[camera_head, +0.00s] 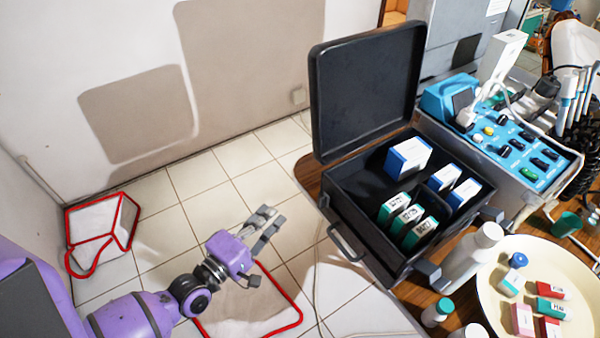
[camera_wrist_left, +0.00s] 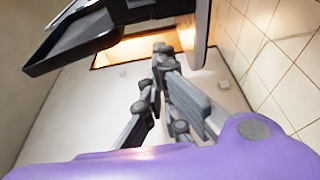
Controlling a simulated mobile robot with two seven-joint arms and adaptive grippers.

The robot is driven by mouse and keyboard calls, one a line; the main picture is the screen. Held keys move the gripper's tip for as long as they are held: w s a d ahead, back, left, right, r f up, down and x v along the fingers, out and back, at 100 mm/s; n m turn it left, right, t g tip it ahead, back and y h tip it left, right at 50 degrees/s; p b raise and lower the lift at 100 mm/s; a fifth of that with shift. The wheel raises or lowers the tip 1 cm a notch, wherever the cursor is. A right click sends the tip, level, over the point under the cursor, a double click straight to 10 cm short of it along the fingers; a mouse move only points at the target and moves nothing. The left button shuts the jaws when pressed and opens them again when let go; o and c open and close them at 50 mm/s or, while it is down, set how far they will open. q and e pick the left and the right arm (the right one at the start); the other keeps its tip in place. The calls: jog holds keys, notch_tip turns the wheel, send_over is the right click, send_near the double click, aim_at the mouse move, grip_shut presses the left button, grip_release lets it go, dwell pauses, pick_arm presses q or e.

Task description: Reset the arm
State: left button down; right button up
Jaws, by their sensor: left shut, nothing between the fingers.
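My left arm is purple and comes in from the lower left in the head view. Its left gripper (camera_head: 266,226) is shut and empty, held over the tiled floor to the left of the table. In the left wrist view the left gripper (camera_wrist_left: 158,62) shows its grey fingers together with nothing between them. My right gripper is not in view.
An open black case (camera_head: 345,243) with several boxes stands on the wooden table (camera_head: 308,176). A cream tray (camera_head: 490,317), a white bottle (camera_head: 474,256) and a blue dental unit (camera_head: 520,150) are to the right. Red-edged white bags (camera_head: 100,222) lie on the floor.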

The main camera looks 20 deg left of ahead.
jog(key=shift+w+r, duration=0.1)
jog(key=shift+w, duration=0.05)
